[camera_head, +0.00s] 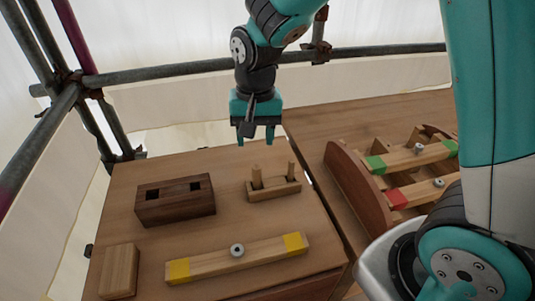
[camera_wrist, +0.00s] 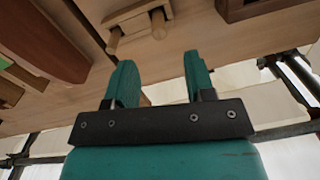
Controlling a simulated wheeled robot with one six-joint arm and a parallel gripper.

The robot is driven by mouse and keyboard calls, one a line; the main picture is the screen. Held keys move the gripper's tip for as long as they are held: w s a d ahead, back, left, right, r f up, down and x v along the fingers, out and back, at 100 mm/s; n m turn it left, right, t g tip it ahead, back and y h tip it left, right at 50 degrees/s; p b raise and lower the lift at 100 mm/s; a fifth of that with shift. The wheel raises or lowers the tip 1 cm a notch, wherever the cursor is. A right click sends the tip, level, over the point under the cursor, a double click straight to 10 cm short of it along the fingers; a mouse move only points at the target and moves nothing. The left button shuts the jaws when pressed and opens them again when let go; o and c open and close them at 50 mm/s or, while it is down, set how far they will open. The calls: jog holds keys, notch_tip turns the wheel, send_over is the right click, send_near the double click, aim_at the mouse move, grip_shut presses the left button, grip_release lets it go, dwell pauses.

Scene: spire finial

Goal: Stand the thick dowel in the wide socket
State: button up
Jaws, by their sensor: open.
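Two light wooden dowels stand upright in a pale wooden rack (camera_head: 273,190). The left one (camera_head: 257,177) looks like the thick dowel; the other (camera_head: 291,171) looks slimmer. They also show in the wrist view, the thick dowel (camera_wrist: 158,24) on the right and the thin one (camera_wrist: 114,40) on the left. A dark brown block (camera_head: 175,205) to the left of the rack has two square sockets in its top; I cannot tell surely which is the wide socket. My gripper (camera_head: 256,137) is open and empty, pointing down, above and behind the rack, apart from everything.
A beam with yellow ends and a round fitting (camera_head: 237,251) lies at the table's front. A wooden block (camera_head: 119,271) sits front left. On the right, a curved rack (camera_head: 356,188) holds beams with green and red ends. Scaffold poles (camera_head: 160,73) run behind.

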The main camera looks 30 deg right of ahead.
jog(key=s+a+r+n+y, duration=0.2)
jog(key=s+r+n, duration=0.2)
jog(key=s, duration=0.5)
jog(key=s+a+r+n+y, duration=0.1)
jog(key=s+r+n, duration=0.4)
jog(key=s, duration=0.5)
jog(key=shift+s+a+r+n+y, duration=0.25)
jog(key=shift+a+n+y, duration=0.2)
jog(key=shift+n, duration=0.65)
jog(key=shift+w, duration=0.1)
